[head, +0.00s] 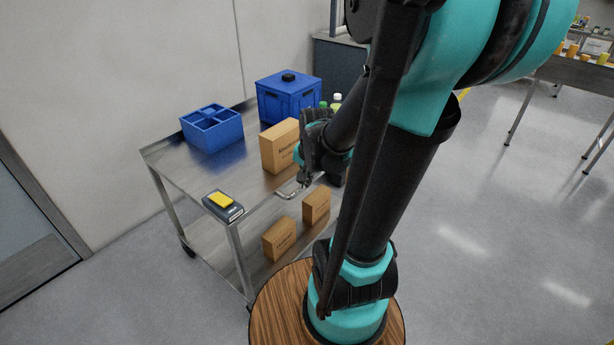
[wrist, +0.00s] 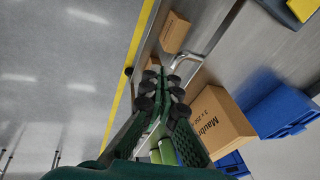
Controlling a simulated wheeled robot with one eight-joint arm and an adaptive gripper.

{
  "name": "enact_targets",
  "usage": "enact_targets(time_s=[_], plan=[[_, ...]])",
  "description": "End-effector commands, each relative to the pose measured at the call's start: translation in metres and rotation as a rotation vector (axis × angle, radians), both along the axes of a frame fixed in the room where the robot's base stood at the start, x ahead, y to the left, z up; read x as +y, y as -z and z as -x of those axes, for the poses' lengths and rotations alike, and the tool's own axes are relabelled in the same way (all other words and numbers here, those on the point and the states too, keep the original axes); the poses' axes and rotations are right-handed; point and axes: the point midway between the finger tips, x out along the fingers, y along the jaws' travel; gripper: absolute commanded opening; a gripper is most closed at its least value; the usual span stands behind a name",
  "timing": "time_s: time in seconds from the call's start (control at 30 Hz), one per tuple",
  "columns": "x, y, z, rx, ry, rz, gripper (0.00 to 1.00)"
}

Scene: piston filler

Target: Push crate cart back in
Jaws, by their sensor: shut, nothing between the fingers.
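The crate cart (head: 170,165) is a two-shelf metal trolley on casters, standing by the wall in the head view. Its bent metal handle (head: 288,192) sticks out from the side nearest me; the handle also shows in the wrist view (wrist: 187,58). On the top shelf are an open blue crate (head: 212,130) and a closed blue box (head: 288,100). My gripper (head: 304,178) is shut and empty, close to the handle. In the wrist view its fingertips (wrist: 161,84) appear beside the handle; I cannot tell whether they touch it.
A cardboard box (head: 279,148) and bottles (head: 336,100) stand on the cart top, near my gripper. A yellow-and-black device (head: 222,204) lies at the front corner. Smaller cartons (head: 279,240) sit on the lower shelf. Open floor (head: 490,230) lies to the right, before a table (head: 580,75).

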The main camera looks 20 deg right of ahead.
Motion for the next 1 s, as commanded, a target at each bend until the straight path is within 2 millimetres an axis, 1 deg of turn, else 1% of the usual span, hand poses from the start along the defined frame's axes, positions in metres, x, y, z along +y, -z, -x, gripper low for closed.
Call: enact_targets(time_s=[0.03,0.23,0.4,0.5,0.6,0.7,0.8,1.0], plan=[[-0.005,-0.002,-0.016,0.013,0.118,-0.041,0.00],[-0.025,-0.002,-0.071,0.073,0.612,-0.213,0.00],[-0.046,0.005,-0.116,0.130,1.035,-0.346,0.00],[-0.058,0.012,-0.139,0.162,1.265,-0.411,0.00],[-0.068,0.019,-0.156,0.191,1.452,-0.461,0.00],[-0.076,0.024,-0.168,0.210,1.585,-0.495,0.00],[-0.080,0.027,-0.174,0.220,1.656,-0.513,0.00],[-0.080,0.039,-0.178,0.224,1.682,-0.519,0.00]])
